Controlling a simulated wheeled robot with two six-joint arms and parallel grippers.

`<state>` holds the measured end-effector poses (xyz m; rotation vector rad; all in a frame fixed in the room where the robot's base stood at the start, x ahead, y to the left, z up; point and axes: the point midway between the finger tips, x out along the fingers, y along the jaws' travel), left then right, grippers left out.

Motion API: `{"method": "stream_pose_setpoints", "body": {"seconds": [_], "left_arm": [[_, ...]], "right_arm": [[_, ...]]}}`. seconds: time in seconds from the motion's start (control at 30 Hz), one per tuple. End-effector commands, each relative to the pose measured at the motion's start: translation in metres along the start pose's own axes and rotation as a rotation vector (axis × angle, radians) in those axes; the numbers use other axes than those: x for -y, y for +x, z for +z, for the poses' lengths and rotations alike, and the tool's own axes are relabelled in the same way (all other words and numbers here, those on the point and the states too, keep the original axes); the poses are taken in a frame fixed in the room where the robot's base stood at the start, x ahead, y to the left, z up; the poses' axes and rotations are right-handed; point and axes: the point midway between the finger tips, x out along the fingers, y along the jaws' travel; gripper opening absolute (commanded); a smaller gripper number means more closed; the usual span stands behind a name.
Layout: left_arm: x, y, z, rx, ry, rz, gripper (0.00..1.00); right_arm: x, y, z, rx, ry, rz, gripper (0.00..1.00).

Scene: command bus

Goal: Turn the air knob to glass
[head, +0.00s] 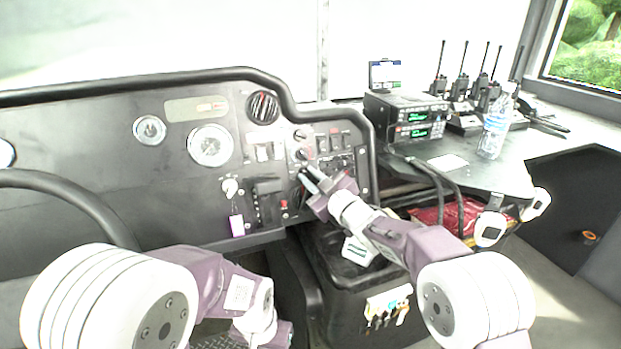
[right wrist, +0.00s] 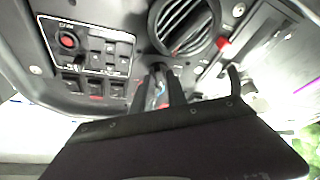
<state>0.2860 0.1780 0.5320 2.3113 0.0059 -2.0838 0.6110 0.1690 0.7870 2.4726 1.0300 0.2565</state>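Small round knobs sit on the dark dashboard's right-hand switch panel, an upper one (head: 300,134) and a lower one (head: 301,154). I cannot read their labels, so I cannot tell which is the air knob. My right gripper (head: 308,179) is in front of the panel just below them, its two fingers apart. In the right wrist view its dark fingers point at the panel, below a round vent (right wrist: 184,26). I see nothing clearly held, and contact is hard to judge. My left gripper (head: 275,335) is low in the head view, partly cut off, its fingers unclear.
A black grab rail (head: 232,74) runs along the dashboard top. A steering wheel (head: 85,192) is at left. A radio unit (head: 405,118), handheld radios and a water bottle (head: 493,127) stand on the right-hand counter. A dark console box (head: 340,275) stands below the panel.

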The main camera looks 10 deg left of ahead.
Motion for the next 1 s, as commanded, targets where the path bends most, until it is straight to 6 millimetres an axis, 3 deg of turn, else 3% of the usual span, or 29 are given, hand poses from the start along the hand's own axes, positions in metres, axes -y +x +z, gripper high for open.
{"method": "stream_pose_setpoints", "body": {"seconds": [0.47, 1.0], "left_arm": [[0.000, 0.004, 0.001, 0.000, 0.000, 0.000, 0.36], [0.001, 0.024, 0.003, 0.000, 0.000, 0.000, 0.36]], "right_arm": [[0.001, 0.000, 0.001, -0.001, 0.045, 0.019, 0.00], [0.005, 0.000, 0.000, 0.000, 0.431, 0.179, 0.00]]}}
